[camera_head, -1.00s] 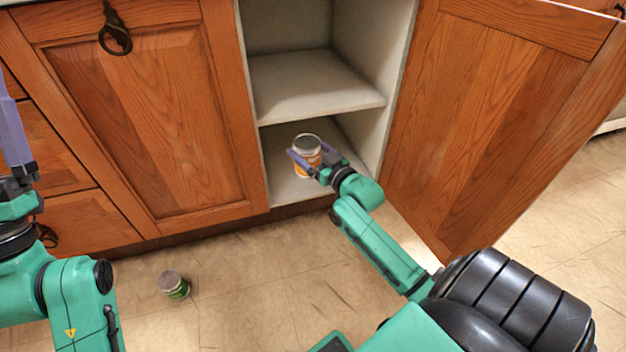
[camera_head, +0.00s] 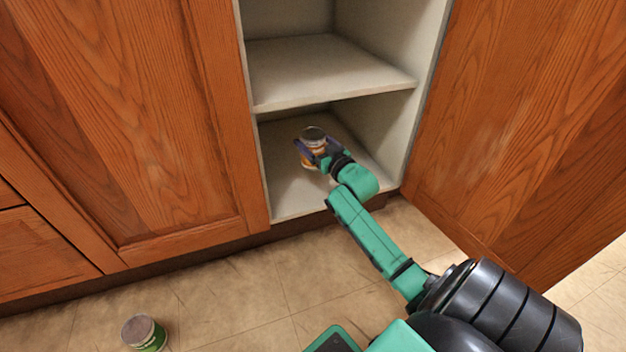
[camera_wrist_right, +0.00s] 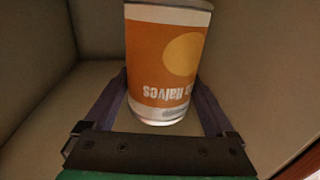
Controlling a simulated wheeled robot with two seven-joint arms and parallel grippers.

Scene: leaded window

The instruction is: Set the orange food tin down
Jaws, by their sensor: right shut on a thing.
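The orange food tin (camera_head: 311,160) is inside the cabinet, over the floor of the lower compartment (camera_head: 288,186). My right gripper (camera_head: 311,152) is shut on the tin, with one finger on each side of it. In the right wrist view the tin (camera_wrist_right: 167,62) stands between the two fingers (camera_wrist_right: 165,100), its orange label with a yellow disc facing the camera and its lettering upside down in that picture. I cannot tell whether the tin's base touches the cabinet floor. My left gripper is out of view.
A shelf (camera_head: 325,72) spans the cabinet above my right gripper. The open door (camera_head: 510,130) stands to the right, and a closed door (camera_head: 125,110) is on the left. A green-labelled tin (camera_head: 144,333) stands on the tiled floor (camera_head: 235,290).

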